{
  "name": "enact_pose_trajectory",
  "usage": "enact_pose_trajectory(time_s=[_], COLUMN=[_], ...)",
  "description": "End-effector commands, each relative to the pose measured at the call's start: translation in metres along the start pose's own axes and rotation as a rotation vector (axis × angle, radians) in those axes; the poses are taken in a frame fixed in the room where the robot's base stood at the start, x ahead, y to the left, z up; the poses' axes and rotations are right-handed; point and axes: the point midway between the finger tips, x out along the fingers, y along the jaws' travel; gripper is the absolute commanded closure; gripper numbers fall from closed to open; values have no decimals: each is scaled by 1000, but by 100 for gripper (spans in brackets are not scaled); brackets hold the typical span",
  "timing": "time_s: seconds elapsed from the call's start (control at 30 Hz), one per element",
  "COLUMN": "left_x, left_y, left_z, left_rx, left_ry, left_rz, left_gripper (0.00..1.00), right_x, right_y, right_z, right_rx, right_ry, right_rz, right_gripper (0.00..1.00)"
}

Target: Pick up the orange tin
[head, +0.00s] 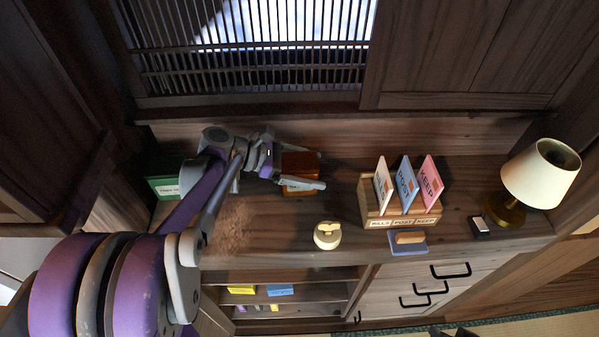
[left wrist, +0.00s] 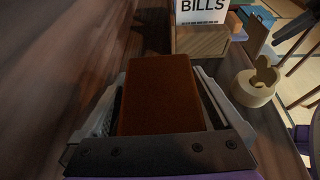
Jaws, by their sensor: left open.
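The orange tin (head: 300,162) is a brownish-orange box standing on the wooden cabinet top, left of the letter rack. My left gripper (head: 311,172) reaches it from the left, with one finger along the tin's near side; the far finger is mostly hidden behind the tin. In the left wrist view the tin (left wrist: 160,95) sits between the two open fingers, with a dark gap at each side. My left gripper (left wrist: 163,80) is around it and not closed on it.
A letter rack (head: 402,219) with several cards stands to the right, near a lamp (head: 540,175). A round cream object (head: 327,235) lies at the front edge. A green box (head: 164,183) is at the left, behind my arm. A slatted window is behind.

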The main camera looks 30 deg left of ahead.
Motion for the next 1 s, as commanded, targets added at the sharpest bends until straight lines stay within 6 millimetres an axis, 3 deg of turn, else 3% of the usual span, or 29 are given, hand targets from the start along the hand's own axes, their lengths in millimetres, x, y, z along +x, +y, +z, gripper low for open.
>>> enact_pose_trajectory(time_s=[0.23, 0.77, 1.0], left_x=[2, 1, 1], left_y=[0, 0, 0], left_z=[0, 0, 0], left_rx=[0, 0, 0], left_ry=[0, 0, -1], left_rz=[0, 0, 0], left_gripper=[2, 97, 100], right_x=[0, 0, 0], right_y=[0, 0, 0], right_z=[0, 0, 0], right_rx=[0, 0, 0], right_ry=[0, 0, 0], right_rz=[0, 0, 0], right_gripper=[58, 58, 58])
